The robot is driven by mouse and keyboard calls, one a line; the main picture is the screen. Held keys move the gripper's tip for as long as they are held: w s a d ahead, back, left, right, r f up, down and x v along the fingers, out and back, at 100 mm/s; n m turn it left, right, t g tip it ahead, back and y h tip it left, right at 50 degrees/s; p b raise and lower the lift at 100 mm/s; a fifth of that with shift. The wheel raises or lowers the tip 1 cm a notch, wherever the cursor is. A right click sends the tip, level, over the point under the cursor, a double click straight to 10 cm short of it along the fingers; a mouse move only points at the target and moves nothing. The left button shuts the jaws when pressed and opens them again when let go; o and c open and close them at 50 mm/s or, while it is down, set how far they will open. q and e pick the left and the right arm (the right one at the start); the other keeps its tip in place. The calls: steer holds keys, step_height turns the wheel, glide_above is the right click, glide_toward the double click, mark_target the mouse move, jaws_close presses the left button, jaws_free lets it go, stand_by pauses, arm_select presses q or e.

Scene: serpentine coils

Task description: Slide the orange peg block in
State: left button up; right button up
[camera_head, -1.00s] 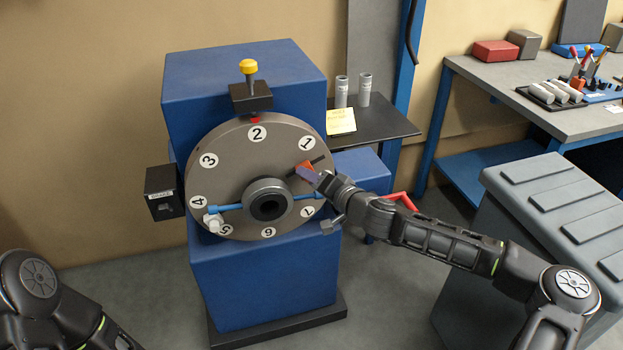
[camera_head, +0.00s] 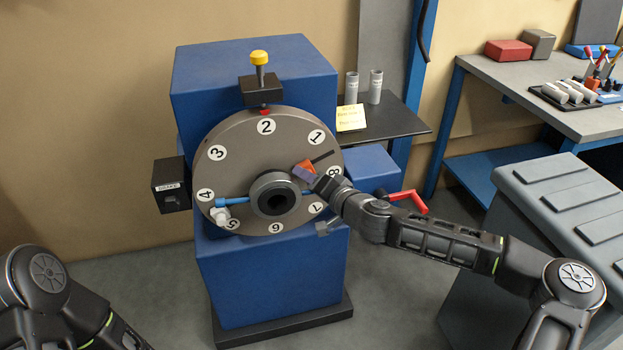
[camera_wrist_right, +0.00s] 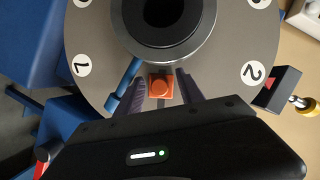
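The orange peg block (camera_head: 305,167) is on the grey numbered dial (camera_head: 228,158), in the dark radial slot (camera_head: 323,157) between the numbers 1 and 8. It sits near the dark hub (camera_head: 276,198), with the slot's outer part bare. My right gripper (camera_head: 301,174) reaches the block from the lower right.
A blue rod (camera_head: 234,201) crosses the dial's face behind the hub. A yellow-knobbed plunger (camera_head: 259,62) stands above the dial, and a black box (camera_head: 171,185) is at its left. A red handle (camera_head: 409,198) sticks out at the right. A grey bin (camera_head: 540,230) stands at the right.

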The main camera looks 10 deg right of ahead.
steer(key=shift+d, duration=0.1)
steer(key=v, duration=0.7)
steer(key=shift+s, duration=0.35)
steer(key=shift+d, duration=0.1)
